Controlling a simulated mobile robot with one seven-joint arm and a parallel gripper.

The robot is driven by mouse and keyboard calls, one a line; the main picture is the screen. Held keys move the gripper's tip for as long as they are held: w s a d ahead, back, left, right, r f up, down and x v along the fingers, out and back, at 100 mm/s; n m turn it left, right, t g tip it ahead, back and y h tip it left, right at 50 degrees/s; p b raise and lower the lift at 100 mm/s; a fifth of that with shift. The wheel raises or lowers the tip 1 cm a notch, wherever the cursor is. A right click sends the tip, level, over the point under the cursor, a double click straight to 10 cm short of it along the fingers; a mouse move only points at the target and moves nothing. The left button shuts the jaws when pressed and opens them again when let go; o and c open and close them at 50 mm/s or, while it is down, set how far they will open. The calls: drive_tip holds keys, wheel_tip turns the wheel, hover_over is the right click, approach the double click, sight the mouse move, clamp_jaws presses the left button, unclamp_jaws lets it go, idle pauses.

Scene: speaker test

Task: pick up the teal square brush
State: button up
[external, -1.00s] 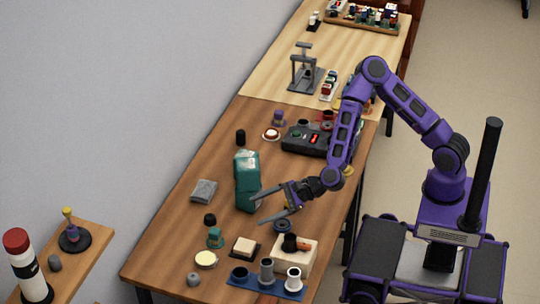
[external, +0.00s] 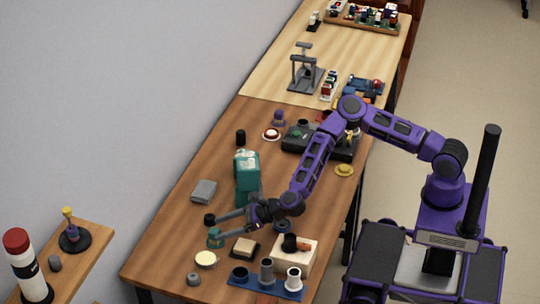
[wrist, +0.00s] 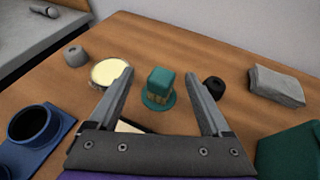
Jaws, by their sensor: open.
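The teal square brush (wrist: 158,88) stands on the brown table, with a square block top and a round teal base. In the wrist view it lies between and a little beyond the two fingertips of my gripper (wrist: 160,82), which is open and empty. In the external view the brush (external: 215,238) is at the fingertips of my gripper (external: 214,228), partly covered by a finger. I cannot tell whether any finger touches it.
A black knob (wrist: 214,86) sits close to the right finger. A cream round dish (wrist: 109,72) is near the left finger. A tall teal bag-like object (external: 246,175) stands behind my gripper. A blue tray with cups (external: 266,284) lies at the front, beside a pale block (external: 294,257).

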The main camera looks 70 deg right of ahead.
sight(207, 242)
drive_tip(key=shift+f+b+x, duration=0.1)
drive_tip(key=shift+b+x, duration=0.05)
drive_tip(key=shift+x, duration=1.5)
drive_tip(key=shift+f+b+x, duration=0.15)
drive_tip(key=shift+x, duration=1.5)
drive_tip(key=shift+d, duration=0.1)
drive_tip(key=shift+s, duration=0.1)
clamp_jaws()
